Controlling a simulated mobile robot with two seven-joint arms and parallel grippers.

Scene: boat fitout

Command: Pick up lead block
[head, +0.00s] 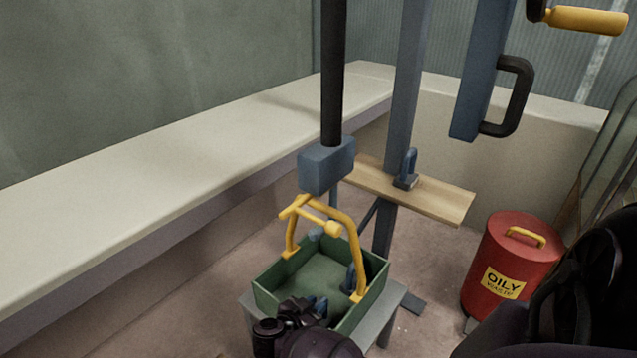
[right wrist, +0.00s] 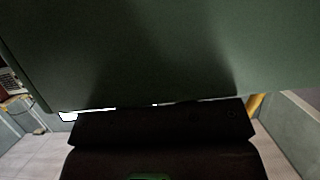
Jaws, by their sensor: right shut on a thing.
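In the right wrist view a green surface fills the upper part, close to the dark gripper body, and the block cannot be made out. Another blue-grey handled piece (head: 350,279) is partly hidden behind the tray's yellow handle (head: 350,240). A similar handled block (head: 406,171) sits on a wooden board (head: 441,199). My left gripper is not in view.
The tray sits on a grey stand (head: 395,313). A blue-grey box on a black pole (head: 327,165) hangs just above the yellow handle. A grey post (head: 405,80) rises behind. A red oily-waste can (head: 513,255) stands right; a pale bench (head: 130,160) runs left.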

